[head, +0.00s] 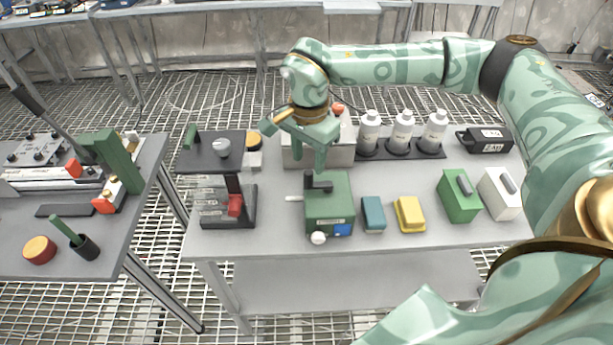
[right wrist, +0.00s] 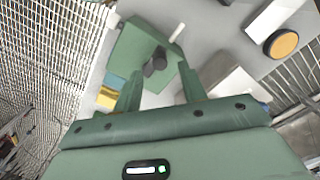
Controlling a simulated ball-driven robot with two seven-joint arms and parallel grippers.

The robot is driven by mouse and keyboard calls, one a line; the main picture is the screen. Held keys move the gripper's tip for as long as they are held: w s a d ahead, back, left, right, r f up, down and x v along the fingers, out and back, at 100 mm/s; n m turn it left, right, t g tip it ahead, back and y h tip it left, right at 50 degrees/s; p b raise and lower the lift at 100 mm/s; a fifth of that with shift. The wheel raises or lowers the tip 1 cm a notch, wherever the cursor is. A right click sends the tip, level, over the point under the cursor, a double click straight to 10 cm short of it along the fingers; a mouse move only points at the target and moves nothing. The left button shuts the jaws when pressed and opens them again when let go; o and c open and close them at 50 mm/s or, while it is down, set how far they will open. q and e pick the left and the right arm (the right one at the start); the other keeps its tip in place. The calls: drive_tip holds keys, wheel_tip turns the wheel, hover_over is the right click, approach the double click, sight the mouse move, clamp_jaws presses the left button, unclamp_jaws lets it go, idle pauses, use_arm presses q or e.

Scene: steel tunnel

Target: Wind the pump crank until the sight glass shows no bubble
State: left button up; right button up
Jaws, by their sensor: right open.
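The pump is a green box (head: 338,189) near the middle of the bench in the head view. A black crank (head: 319,184) sits on its top, and a white peg sticks out to the left. A small blue patch (head: 342,229) on its front may be the sight glass; I cannot make out a bubble. My right gripper (head: 297,146) is open and empty, above and behind the pump, apart from the crank. In the right wrist view, the pump (right wrist: 137,45) and crank (right wrist: 154,61) show beyond the spread fingers (right wrist: 160,88). My left gripper is not in view.
A teal block (head: 373,213) and a yellow block (head: 409,214) lie right of the pump. A black stand (head: 228,205) is at its left. White bottles (head: 402,131) in a rack and a grey box (head: 340,155) stand behind. The bench's front strip is clear.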

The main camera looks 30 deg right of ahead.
sight(308, 172)
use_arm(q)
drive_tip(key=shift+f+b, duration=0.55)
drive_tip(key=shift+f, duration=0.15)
use_arm(e)
wheel_tip(308, 172, down, 6)
drive_tip(key=shift+r, duration=0.2)
clamp_jaws()
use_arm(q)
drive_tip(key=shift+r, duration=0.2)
use_arm(e)
drive_tip(key=shift+r, duration=0.1)
